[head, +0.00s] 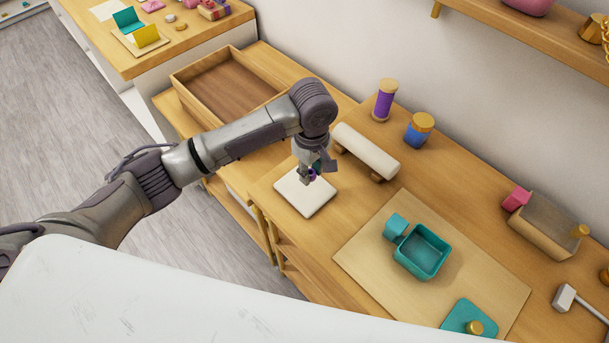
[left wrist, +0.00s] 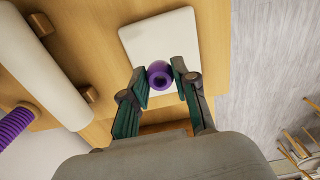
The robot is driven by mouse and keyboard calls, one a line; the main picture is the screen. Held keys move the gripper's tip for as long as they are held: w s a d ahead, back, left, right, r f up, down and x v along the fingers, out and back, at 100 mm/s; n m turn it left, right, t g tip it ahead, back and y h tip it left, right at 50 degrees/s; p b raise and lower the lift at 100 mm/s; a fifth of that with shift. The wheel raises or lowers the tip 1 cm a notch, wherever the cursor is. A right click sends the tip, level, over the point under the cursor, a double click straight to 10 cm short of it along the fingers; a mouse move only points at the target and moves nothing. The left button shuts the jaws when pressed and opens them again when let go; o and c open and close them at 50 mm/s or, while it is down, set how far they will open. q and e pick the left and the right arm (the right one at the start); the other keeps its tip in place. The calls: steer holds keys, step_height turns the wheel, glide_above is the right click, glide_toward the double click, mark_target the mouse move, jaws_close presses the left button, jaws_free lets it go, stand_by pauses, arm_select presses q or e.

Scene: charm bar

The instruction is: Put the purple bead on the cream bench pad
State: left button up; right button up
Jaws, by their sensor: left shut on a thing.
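The purple bead (left wrist: 160,77) is a round bead with a hole, held between the fingertips of my left gripper (left wrist: 161,84). In the head view the left gripper (head: 314,174) is over the cream bench pad (head: 300,197), with a bit of purple showing at its fingers. The pad is a flat pale square on the wooden bench, and it also shows in the left wrist view (left wrist: 160,35) behind the bead. I cannot tell whether the bead touches the pad. My right gripper is not in view.
A cream roll on wooden supports (head: 366,152) lies close beside the gripper. A teal box (head: 422,252) sits on a tan mat (head: 375,262) to the right. An empty wooden tray (head: 184,88) is at the back left.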

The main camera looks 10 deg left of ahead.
mark_target(305, 187)
arm_select(q)
steer(key=shift+w+a+f, duration=0.25)
steer(key=shift+a+f, duration=0.25)
steer(key=shift+a, duration=0.2)
step_height(305, 187, down, 3)
steer(key=shift+f+p, duration=0.1)
steer(key=shift+p, duration=0.4)
steer(key=shift+f, duration=0.45)
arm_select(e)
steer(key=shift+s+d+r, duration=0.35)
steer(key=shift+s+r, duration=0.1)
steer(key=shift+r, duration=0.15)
arm_select(q)
steer(key=o, duration=0.8)
steer(key=shift+f, duration=0.1)
step_height(305, 187, up, 12)
steer(key=b, duration=0.1)
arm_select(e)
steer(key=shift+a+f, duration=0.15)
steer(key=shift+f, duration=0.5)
